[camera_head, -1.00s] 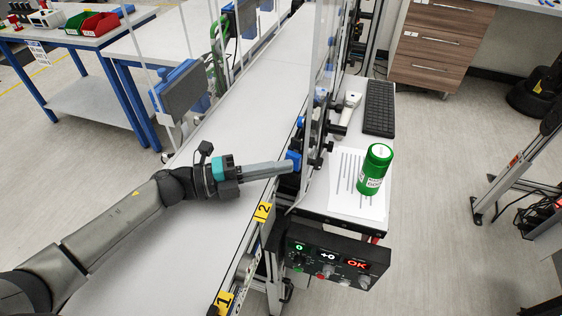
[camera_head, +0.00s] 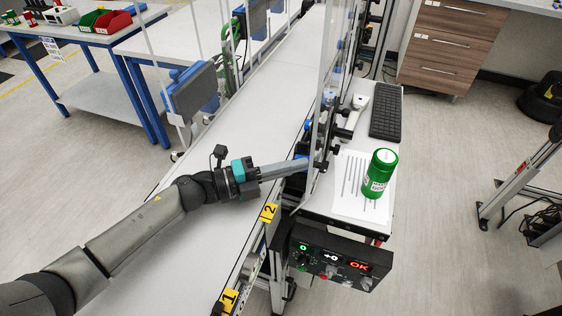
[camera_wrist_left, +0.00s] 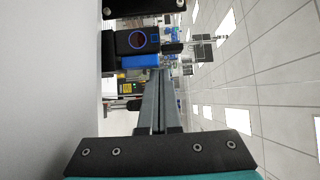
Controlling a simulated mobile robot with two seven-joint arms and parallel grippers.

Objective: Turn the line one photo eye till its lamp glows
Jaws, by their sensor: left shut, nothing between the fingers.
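The photo eye (camera_head: 303,156) is a small blue and black unit on the conveyor's right rail, partly hidden behind my fingertips in the head view. In the left wrist view its dark face with a round ringed lens (camera_wrist_left: 137,40) shows above a blue part (camera_wrist_left: 142,62). I cannot make out a glowing lamp on it. My left gripper (camera_head: 304,164) reaches across the belt, its fingers together and empty. Its tips (camera_wrist_left: 158,74) are at or just short of the blue part; contact cannot be told. My right gripper is in neither view.
The pale conveyor belt (camera_head: 225,150) runs under my left arm. A clear upright panel (camera_head: 323,60) stands at its right edge. Yellow tags 1 and 2 mark the rail.

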